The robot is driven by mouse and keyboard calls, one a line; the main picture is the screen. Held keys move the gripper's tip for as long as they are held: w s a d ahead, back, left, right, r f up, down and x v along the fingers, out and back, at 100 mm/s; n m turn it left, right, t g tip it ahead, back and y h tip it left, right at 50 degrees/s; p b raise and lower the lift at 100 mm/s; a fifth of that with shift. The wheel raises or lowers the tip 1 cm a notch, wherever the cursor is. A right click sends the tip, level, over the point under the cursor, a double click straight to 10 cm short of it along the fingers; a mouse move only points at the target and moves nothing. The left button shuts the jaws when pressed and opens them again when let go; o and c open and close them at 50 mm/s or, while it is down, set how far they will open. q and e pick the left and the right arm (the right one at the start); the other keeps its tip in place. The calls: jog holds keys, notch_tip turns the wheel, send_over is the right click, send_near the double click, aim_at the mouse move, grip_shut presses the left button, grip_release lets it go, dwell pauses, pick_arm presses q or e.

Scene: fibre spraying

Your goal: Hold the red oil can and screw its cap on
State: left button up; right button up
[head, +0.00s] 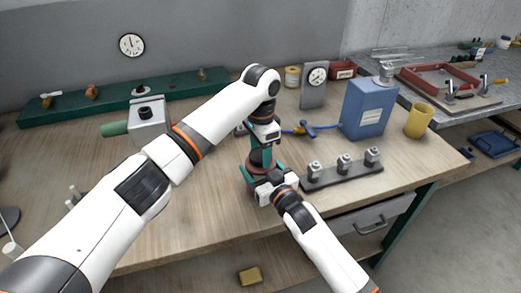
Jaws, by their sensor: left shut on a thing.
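My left gripper (262,148) points down over the middle of the workbench, with its arm arching in from the left. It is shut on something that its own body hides. My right gripper (262,171) reaches in from the lower right, just below the left one, with its teal fingers spread to either side. A small dark reddish-brown part shows between the two grippers. It may be part of the red oil can, but too little shows to be sure. The cap cannot be made out. Whether the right gripper is shut on anything is hidden.
A blue canister (368,110) and a yellow cup (419,120) stand right of the grippers. A dark rack (328,180) with several small metal parts lies close on the right. A grey box-like device (150,118) stands left. The front left of the bench (150,235) is mostly bare.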

pick_arm(q)
jog(key=m, duration=0.4)
jog(key=shift+m, duration=0.4)
jog(key=m, duration=0.4)
jog(key=o, duration=1.1)
jog(key=shift+c, duration=0.2)
jog(key=shift+r, duration=2.25)
jog(key=shift+c, duration=0.4)
